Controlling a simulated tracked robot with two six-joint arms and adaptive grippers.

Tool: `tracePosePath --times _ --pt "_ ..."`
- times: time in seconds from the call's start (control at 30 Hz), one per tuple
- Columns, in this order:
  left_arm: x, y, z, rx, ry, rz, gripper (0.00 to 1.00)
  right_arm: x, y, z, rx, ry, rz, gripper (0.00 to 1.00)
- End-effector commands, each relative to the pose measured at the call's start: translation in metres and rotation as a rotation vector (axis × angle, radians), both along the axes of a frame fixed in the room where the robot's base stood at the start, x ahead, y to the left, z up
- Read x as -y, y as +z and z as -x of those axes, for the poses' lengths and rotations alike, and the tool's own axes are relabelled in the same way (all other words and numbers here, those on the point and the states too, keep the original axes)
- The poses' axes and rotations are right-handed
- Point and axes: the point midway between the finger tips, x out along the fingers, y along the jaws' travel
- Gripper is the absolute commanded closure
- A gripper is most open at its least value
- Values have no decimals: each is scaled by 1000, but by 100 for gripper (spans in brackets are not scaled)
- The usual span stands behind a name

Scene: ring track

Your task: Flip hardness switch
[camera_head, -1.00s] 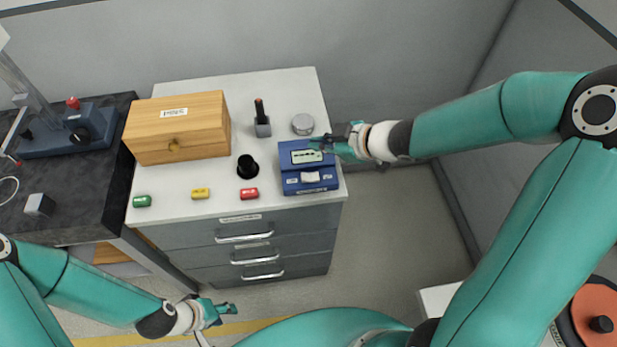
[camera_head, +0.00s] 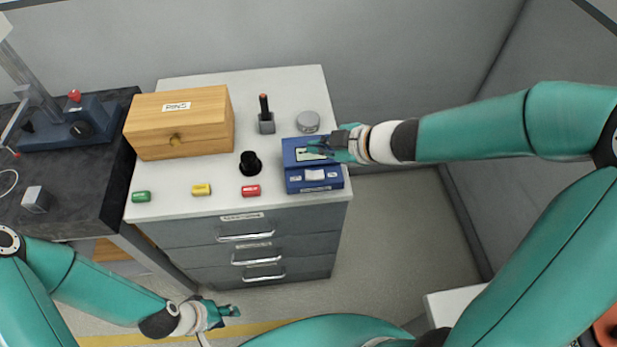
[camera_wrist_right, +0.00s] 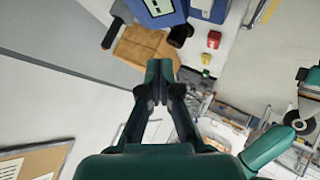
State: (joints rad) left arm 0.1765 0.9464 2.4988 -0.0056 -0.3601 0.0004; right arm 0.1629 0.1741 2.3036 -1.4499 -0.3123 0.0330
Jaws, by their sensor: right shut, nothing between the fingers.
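The blue hardness device (camera_head: 294,185) stands at the front right of the white cabinet top, with a pale display panel at its back and a white switch (camera_head: 315,175) on its lower front. It also shows at the top edge of the wrist view (camera_wrist_right: 170,20). My right gripper (camera_head: 316,149) is shut and empty, reaching in from the right over the display part, behind the switch. Its closed fingers fill the middle of the wrist view (camera_wrist_right: 160,72). I cannot tell whether it touches the device. My left gripper (camera_head: 230,310) is low in front of the cabinet, away from the device.
A wooden box (camera_head: 180,130), a black cup (camera_head: 250,164), a holder with a dark stick (camera_head: 266,122) and a grey round piece (camera_head: 308,121) stand on the cabinet. Green (camera_head: 141,197), yellow (camera_head: 201,190) and red (camera_head: 251,191) blocks line its front. A dark bench is left.

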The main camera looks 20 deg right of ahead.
Motion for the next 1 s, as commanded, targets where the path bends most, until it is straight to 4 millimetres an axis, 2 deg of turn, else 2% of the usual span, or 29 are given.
tracePosePath --times 0.03,0.4,0.6,1.0 --pt "0 -14 0 0 0 0 60 -1 -13 0 0 1 1 100" --pt "0 -63 0 0 0 0 60 -8 -56 -2 0 2 0 100" --pt "0 -72 0 0 0 0 60 -11 -66 -3 1 3 0 100" --pt "0 -72 0 0 0 0 60 -11 -66 -3 0 2 0 100"
